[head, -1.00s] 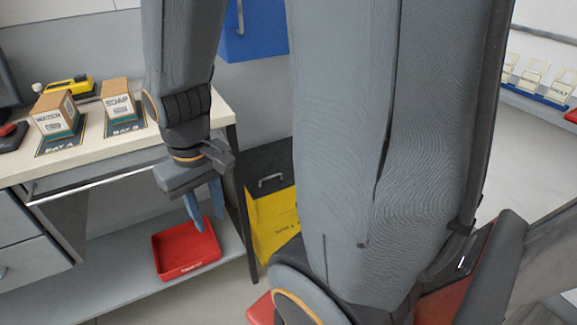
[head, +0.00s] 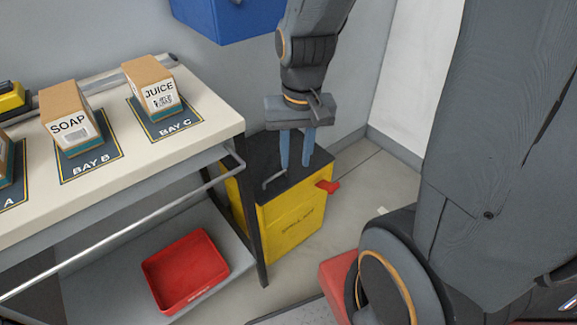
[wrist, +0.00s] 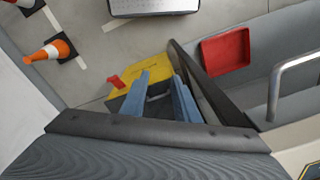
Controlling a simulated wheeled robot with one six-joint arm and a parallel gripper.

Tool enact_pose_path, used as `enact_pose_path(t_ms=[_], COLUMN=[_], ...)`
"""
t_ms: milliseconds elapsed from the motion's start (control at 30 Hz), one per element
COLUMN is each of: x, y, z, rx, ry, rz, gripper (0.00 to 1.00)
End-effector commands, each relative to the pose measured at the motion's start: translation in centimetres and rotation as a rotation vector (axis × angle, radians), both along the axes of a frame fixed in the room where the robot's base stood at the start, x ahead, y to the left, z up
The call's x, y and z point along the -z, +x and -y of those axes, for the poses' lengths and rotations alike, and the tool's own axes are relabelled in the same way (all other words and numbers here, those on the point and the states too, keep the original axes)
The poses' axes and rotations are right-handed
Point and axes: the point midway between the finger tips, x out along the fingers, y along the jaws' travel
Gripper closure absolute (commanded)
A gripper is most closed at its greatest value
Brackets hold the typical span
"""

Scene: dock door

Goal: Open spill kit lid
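The spill kit (head: 295,222) is a yellow bin with a dark lid (head: 258,160), standing on the floor beside the bench's right end. The lid lies shut, with a grey bar handle (head: 273,181) on its left part. A red latch (head: 328,186) sticks out at the bin's upper right. My gripper (head: 296,165) points down over the lid, blue fingers apart with nothing between them. The handle is left of the fingers in the head view; I cannot tell the height gap. In the wrist view the yellow bin (wrist: 128,75) and red latch (wrist: 115,81) lie beyond the fingers (wrist: 160,80).
The bench (head: 215,117) stands close left, with a rail, boxes on bay mats, and a red tray (head: 186,270) on its lower shelf. A blue cabinet (head: 219,20) hangs above. The wrist view shows a traffic cone (wrist: 47,53) on the floor.

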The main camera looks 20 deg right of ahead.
Motion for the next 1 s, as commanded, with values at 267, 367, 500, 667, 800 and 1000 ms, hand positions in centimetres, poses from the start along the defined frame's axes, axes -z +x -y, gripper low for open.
enact_pose_path(t_ms=[267, 367, 500, 667, 800, 1000], x=[11.6, 15.0, 18.1, 19.7, 21.2, 24.3], y=[12.1, 15.3, 18.1, 19.3, 19.6, 20.1], z=[1.3, 1.9, 2.6, 2.8, 2.7, 2.4], rx=[0.613, 0.801, 0.975, 1.052, 1.055, 1.053], ry=[0.086, 0.113, 0.140, 0.152, 0.152, 0.151], rz=[0.049, 0.063, 0.078, 0.083, 0.083, 0.082], gripper=[0.72, 0.72, 0.72, 0.72, 0.72, 0.72])
